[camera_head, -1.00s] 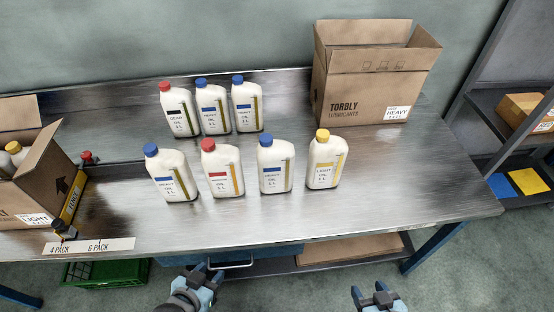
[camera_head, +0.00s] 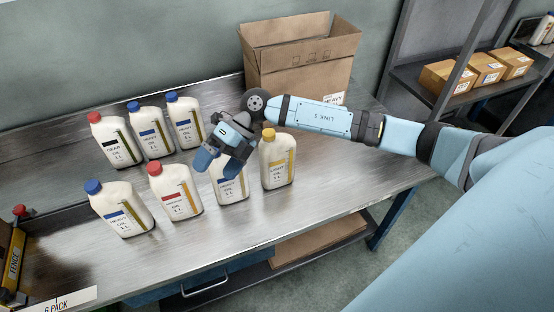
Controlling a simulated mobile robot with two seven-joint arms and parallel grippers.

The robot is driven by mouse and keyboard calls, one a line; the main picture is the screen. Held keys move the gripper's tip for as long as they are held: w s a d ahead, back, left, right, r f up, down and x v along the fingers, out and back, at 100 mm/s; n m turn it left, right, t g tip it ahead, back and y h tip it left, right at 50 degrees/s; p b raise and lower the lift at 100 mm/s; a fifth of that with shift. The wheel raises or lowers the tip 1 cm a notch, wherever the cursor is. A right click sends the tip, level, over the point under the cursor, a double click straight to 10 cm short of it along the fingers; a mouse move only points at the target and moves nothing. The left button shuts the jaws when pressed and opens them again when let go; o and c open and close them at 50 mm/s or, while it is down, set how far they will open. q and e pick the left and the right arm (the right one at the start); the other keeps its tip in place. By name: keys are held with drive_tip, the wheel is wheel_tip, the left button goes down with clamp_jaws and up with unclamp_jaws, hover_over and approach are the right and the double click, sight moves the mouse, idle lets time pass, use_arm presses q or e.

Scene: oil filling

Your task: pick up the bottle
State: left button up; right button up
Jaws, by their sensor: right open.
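Several white oil bottles stand upright on the metal bench in two rows. In the front row are a blue-capped heavy oil bottle (camera_head: 122,210), a red-capped bottle (camera_head: 175,193), another heavy oil bottle (camera_head: 232,189) and a yellow-capped light oil bottle (camera_head: 278,162). The back row has a red-capped gear oil bottle (camera_head: 116,144) and two blue-capped heavy oil bottles (camera_head: 151,133) (camera_head: 186,122). My right gripper (camera_head: 218,167) is open, pointing down over the third front bottle. It hides that bottle's cap and upper part; I cannot tell whether it touches. My left gripper is out of view.
An open cardboard box (camera_head: 298,68) stands at the back right, partly behind my right arm. A shelf with small boxes (camera_head: 447,77) is at the right. The bench right of the bottles is clear.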

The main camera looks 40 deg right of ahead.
drive_tip(key=w+d+r+h, duration=0.2)
drive_tip(key=w+d+h, duration=0.35)
drive_tip(key=d, duration=0.55)
wheel_tip(320, 180, up, 4)
drive_tip(key=m+t+h, duration=0.1)
drive_tip(key=t+h, duration=0.1)
drive_tip(key=h, duration=0.2)
hover_over(274, 135)
drive_tip(key=w, duration=0.2)
drive_tip(key=shift+h, duration=0.35)
drive_tip(key=f, duration=0.2)
drive_tip(key=f+p, duration=0.1)
drive_tip(key=f, duration=0.1)
drive_tip(key=d+f, duration=0.1)
drive_tip(key=f, duration=0.2)
drive_tip(key=shift+s+d, duration=0.1)
drive_tip(key=shift+f, duration=0.35)
drive_tip(key=shift+f+p, duration=0.55)
wheel_tip(274, 135, down, 4)
drive_tip(key=shift+s+r+p, duration=0.1)
drive_tip(key=shift+r+p, duration=0.1)
drive_tip(key=shift+p, duration=0.45)
drive_tip(key=shift+f, duration=0.45)
drive_tip(key=shift+c, duration=0.5)
